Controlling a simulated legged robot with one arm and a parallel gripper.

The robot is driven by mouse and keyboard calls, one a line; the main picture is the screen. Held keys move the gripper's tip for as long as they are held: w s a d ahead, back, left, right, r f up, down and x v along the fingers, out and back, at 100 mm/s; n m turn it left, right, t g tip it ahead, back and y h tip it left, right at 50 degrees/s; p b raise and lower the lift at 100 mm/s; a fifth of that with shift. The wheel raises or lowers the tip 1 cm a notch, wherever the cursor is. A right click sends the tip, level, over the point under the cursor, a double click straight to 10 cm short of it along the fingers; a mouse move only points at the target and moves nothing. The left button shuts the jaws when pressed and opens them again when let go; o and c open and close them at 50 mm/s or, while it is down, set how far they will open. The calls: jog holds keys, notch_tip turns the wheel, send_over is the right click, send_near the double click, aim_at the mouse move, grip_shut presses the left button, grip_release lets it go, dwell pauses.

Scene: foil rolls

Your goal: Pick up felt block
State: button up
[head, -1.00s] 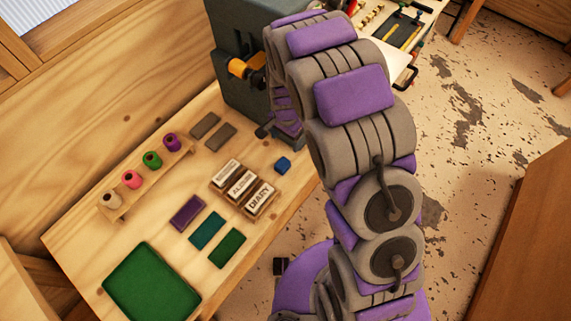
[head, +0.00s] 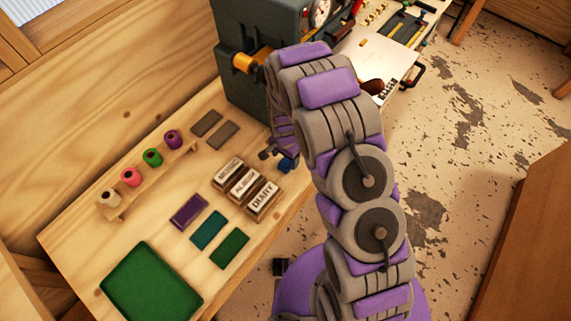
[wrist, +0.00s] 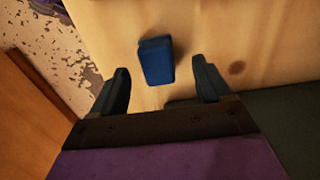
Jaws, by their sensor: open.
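The felt block appears to be the small blue block (head: 286,164) on the wooden workbench, right of the lettered stamps. In the wrist view the blue block (wrist: 157,62) lies on the wood, between the lines of the two dark fingers and around their tips. My gripper (wrist: 161,66) is open, with a visible gap on each side of the block. In the head view my gripper (head: 276,157) is low over the block and partly hides it. Whether the fingertips reach down beside the block I cannot tell.
A holder with lettered blocks (head: 245,187) stands close left of the blue block. Two grey slabs (head: 222,135) lie behind. A dark machine (head: 240,95) rises at the back.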

aim_at(287, 161)
notch_tip(287, 161, down, 3)
jog(key=shift+a+f, duration=0.1)
jog(key=shift+a, duration=0.05)
jog(key=shift+f+b, duration=0.25)
jog(key=shift+b, duration=0.05)
jog(key=shift+d+r, duration=0.15)
jog(key=shift+d, duration=0.45)
jog(key=shift+c, duration=0.3)
jog(key=shift+a, duration=0.5)
jog(key=c, duration=0.7)
jog(key=shift+d, duration=0.3)
jog(key=c, duration=0.4)
jog(key=shift+d, duration=0.1)
